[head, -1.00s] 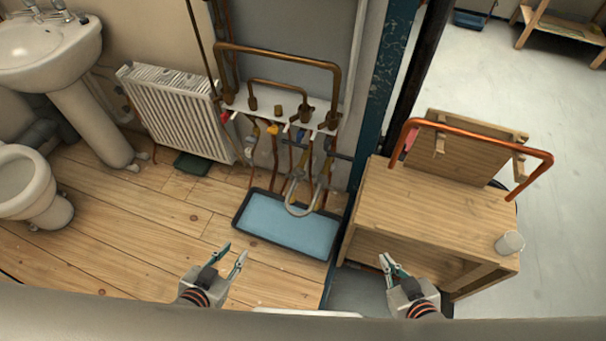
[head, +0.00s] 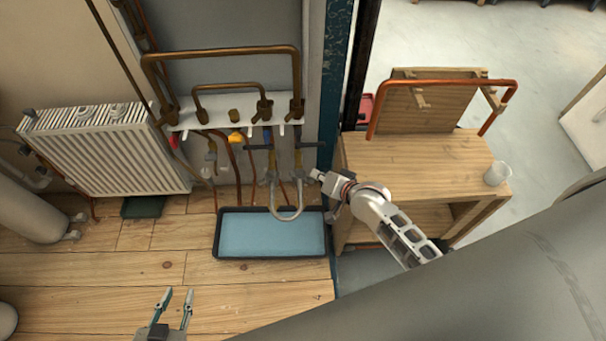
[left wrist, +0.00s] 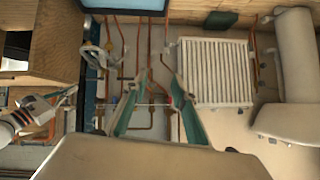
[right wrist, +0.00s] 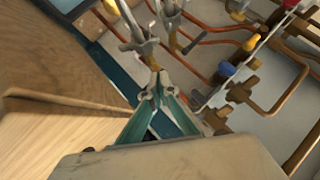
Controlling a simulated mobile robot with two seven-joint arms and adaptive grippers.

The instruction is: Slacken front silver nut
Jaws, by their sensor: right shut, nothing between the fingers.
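A looped grey hose (head: 286,214) hangs below the pipework, with silver fittings (head: 298,173) at its two upper ends. I cannot tell which one is the front silver nut. My right gripper (head: 312,176) is right beside the right-hand fitting in the head view. In the right wrist view, its fingers are shut and empty, with the tips (right wrist: 156,88) just below the nearest silver fitting (right wrist: 142,44); contact is unclear. My left gripper (head: 177,296) is open and empty over the wooden floor. Its open fingers also show in the left wrist view (left wrist: 158,82).
A blue tray (head: 270,238) lies under the hose. Copper pipes (head: 220,54) and coloured valve handles stand above it. A dark post (head: 335,90) and a wooden bench (head: 410,160) are close on the right.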

